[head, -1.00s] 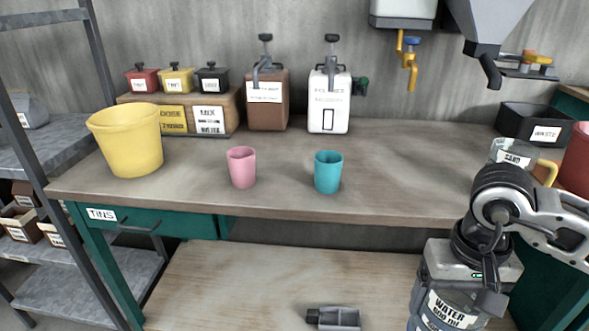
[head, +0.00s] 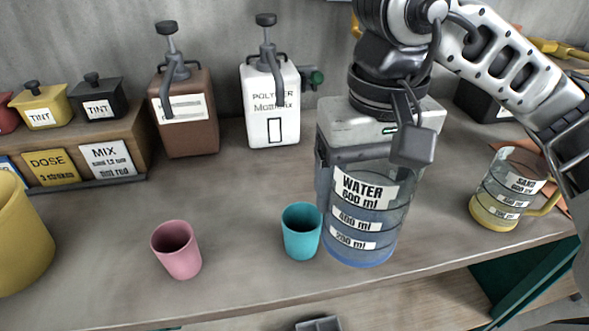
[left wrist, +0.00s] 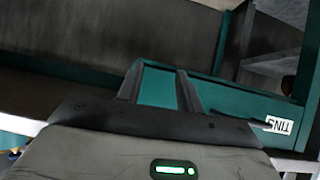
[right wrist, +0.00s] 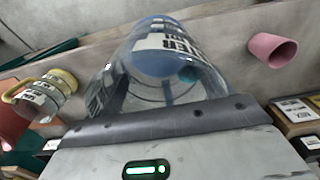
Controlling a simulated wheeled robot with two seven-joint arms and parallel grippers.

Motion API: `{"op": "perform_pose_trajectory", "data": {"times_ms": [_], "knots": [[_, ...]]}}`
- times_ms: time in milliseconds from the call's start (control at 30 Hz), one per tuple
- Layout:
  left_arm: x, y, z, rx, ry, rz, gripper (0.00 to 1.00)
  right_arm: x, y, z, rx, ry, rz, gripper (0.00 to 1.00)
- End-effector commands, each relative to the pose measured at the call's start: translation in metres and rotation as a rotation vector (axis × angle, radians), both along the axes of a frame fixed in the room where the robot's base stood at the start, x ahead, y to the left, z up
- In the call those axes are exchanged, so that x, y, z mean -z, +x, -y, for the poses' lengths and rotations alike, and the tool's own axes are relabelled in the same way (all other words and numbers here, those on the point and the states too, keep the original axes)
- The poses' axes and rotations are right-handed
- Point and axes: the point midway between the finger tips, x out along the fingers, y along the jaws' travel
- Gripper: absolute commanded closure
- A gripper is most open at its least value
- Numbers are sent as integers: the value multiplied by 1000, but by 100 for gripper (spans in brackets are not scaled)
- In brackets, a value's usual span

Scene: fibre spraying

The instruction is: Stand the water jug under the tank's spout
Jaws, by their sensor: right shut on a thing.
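The water jug (head: 362,222) is a clear, upright vessel with a WATER label, measuring marks and a bluish lower part. It shows in front of the worktop, right of the teal cup (head: 301,231); I cannot tell whether its base touches. My right gripper (head: 365,150) is shut on it from above, its fingertips mostly hidden. The jug also fills the middle of the right wrist view (right wrist: 165,60). The tank is out of view or behind my right arm; a bit of yellow pipe (head: 356,26) shows beside the arm. My left gripper (left wrist: 158,82) is open and empty, facing the green drawer (left wrist: 222,98).
The sand jug (head: 510,187) stands at the right. A pink cup (head: 176,249) and a yellow bucket (head: 20,235) stand at the left. A white polymer dispenser (head: 271,104) and a brown dispenser (head: 184,112) stand behind. The worktop between the cups and dispensers is clear.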

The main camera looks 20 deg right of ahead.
Motion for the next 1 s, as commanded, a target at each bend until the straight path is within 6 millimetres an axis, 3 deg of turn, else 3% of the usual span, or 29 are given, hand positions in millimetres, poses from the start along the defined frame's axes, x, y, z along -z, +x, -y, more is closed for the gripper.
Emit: {"op": "perform_pose_trajectory", "data": {"times_ms": [167,467,633,1000], "knots": [[7,-8,-1,3,9,-22,64,2,7,12,15,1,-6,46],[16,-17,-1,7,10,-49,64,36,66,53,15,3,-8,46],[21,-16,0,7,6,-46,64,69,88,69,10,4,-6,46],[12,-9,1,13,2,-18,64,100,109,85,9,1,-5,46]]}}
